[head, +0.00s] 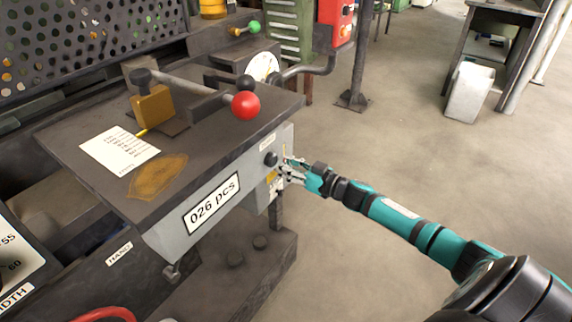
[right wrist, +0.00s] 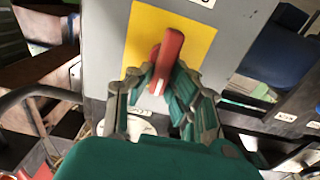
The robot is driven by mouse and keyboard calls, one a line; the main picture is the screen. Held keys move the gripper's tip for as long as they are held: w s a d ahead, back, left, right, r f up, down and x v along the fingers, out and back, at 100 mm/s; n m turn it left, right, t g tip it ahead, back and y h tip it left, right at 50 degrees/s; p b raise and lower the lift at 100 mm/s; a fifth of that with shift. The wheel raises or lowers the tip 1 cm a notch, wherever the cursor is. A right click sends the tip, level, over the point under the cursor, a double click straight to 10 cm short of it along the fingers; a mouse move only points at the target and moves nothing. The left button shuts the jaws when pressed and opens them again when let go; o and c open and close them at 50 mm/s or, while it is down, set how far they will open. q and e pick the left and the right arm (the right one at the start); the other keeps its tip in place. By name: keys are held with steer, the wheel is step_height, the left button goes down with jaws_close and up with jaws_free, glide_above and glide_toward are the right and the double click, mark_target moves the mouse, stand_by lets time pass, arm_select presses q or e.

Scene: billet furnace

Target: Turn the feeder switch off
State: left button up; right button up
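The feeder switch is a red lever handle (right wrist: 167,62) on a yellow plate (right wrist: 200,33) in the right wrist view. The handle is tilted, its top leaning right. My right gripper (right wrist: 164,80) has its fingers on both sides of the handle, with the tips drawn in against it. In the head view my right gripper (head: 290,172) is at the right end face of the grey box (head: 225,200) under the dark tabletop. The red handle is hidden there by the gripper. My left gripper is not in view.
The tabletop (head: 75,150) overhangs the grey box and carries a lever with a red ball knob (head: 245,105) and a paper sheet (head: 120,150). A black knob (head: 270,159) sits beside my right gripper. A red control box (head: 336,25) stands behind.

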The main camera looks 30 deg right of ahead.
jaws_close()
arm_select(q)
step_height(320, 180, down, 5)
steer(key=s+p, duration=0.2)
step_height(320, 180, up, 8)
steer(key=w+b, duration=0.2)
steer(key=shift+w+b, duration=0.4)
arm_select(e)
steer(key=shift+s+a+f+n, duration=0.1)
steer(key=shift+a+f+n, duration=0.2)
steer(key=shift+n, duration=2.75)
steer(key=shift+s+a+f+n, duration=0.15)
steer(key=shift+a+f+n, duration=0.1)
steer(key=shift+n, duration=2.75)
steer(key=shift+s+a+f+n, duration=0.1)
steer(key=shift+a+f+n, duration=0.15)
steer(key=shift+n, duration=2.8)
steer(key=shift+f, duration=0.1)
steer(key=o, duration=0.8)
jaws_free()
